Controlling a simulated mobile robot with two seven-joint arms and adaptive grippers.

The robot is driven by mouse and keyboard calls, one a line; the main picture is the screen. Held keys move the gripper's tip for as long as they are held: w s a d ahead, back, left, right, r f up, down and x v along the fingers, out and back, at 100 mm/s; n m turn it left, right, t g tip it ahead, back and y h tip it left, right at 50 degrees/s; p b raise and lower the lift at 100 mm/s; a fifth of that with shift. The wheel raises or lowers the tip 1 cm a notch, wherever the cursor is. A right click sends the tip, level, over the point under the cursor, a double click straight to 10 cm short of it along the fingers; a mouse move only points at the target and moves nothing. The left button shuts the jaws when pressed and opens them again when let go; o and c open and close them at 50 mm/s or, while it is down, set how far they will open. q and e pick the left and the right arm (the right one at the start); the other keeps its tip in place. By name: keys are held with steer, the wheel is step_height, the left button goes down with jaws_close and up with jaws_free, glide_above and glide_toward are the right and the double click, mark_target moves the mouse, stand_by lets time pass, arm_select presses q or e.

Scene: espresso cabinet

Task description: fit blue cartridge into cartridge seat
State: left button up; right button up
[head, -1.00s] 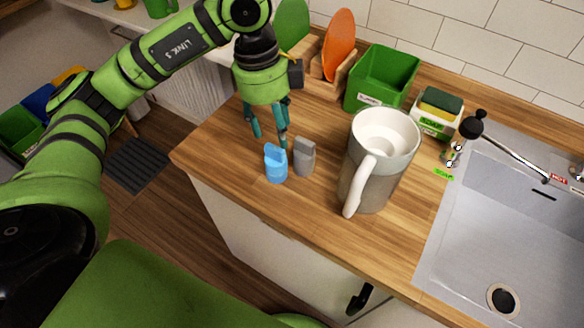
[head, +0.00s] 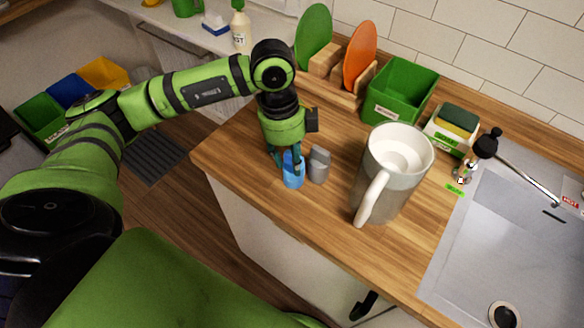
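The blue cartridge (head: 293,176) stands upright on the wooden counter near its front edge, just left of a grey cartridge (head: 319,165). My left gripper (head: 287,166) points down at the blue cartridge from above, with its teal fingers around its upper part. The fingers hide some of its top. I cannot tell whether they press on it or stand slightly apart from it. My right gripper is not in view. I see nothing that I can make out as the cartridge seat.
A large grey and white pitcher (head: 402,187) stands right of the cartridges. Behind are a green bin (head: 399,92), a wooden rack (head: 341,86) with green and orange plates, and a sponge holder (head: 452,130). The sink (head: 510,235) is at the right.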

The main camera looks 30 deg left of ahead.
arm_select(q)
jaws_close()
